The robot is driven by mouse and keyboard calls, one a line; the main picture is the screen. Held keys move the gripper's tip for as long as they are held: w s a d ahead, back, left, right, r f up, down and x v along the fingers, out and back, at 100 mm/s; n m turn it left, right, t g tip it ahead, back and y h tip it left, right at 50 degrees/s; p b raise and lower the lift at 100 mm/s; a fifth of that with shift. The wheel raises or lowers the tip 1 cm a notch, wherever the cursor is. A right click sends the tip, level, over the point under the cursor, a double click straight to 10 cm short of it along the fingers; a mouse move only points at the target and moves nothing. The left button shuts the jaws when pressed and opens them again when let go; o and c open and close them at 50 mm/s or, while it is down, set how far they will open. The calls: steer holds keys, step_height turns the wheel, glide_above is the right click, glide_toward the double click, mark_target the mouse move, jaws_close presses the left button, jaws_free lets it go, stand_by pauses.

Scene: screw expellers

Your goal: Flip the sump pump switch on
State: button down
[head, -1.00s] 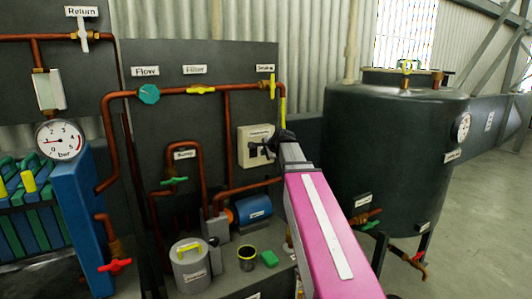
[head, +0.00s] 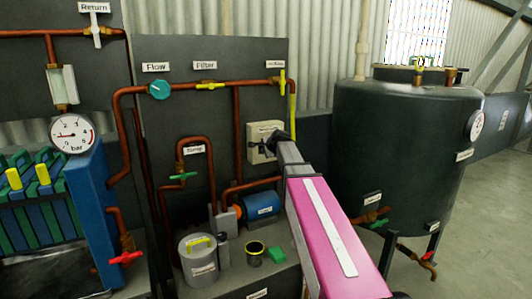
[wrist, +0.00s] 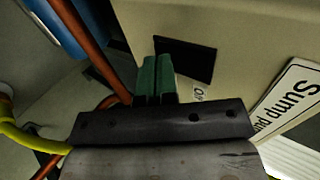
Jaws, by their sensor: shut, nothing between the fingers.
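The beige sump pump switch box (head: 254,152) is on the dark back panel, right of the middle pipes. My gripper (wrist: 158,62) is shut and empty. Its green fingertips are close in front of the black switch and overlap its left part in the picture; I cannot tell whether they touch. In the head view my gripper (head: 268,147) partly hides the box.
Copper pipes (head: 238,130) run left of the box, and a yellow hose or pipe (head: 292,110) runs at its right. A blue pump (head: 261,205) is below it. A large dark tank (head: 400,150) stands at the right. A grey lidded pot (head: 200,265) stands below.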

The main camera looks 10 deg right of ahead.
steer(key=shift+w+a+f, duration=0.1)
steer(key=shift+w+f, duration=0.25)
steer(key=shift+w, duration=0.2)
steer(key=shift+w+r, duration=0.1)
steer(key=shift+r, duration=0.05)
steer(key=s+d+r, duration=0.1)
steer(key=s+d, duration=0.1)
steer(key=s, duration=0.5)
steer(key=s+d+r, duration=0.2)
steer(key=s, duration=0.5)
steer(key=s+a+f+n+g+h, duration=0.1)
steer(key=s+f+n+g, duration=0.4)
steer(key=s+f, duration=0.7)
steer(key=s+a+f+n+g+h, duration=0.2)
steer(key=s+f+n+g, duration=0.3)
steer(key=f, duration=1.6)
steer(key=s+n, duration=0.4)
steer(key=s, duration=0.4)
steer(key=shift+a+f, duration=0.2)
steer(key=shift+a, duration=0.05)
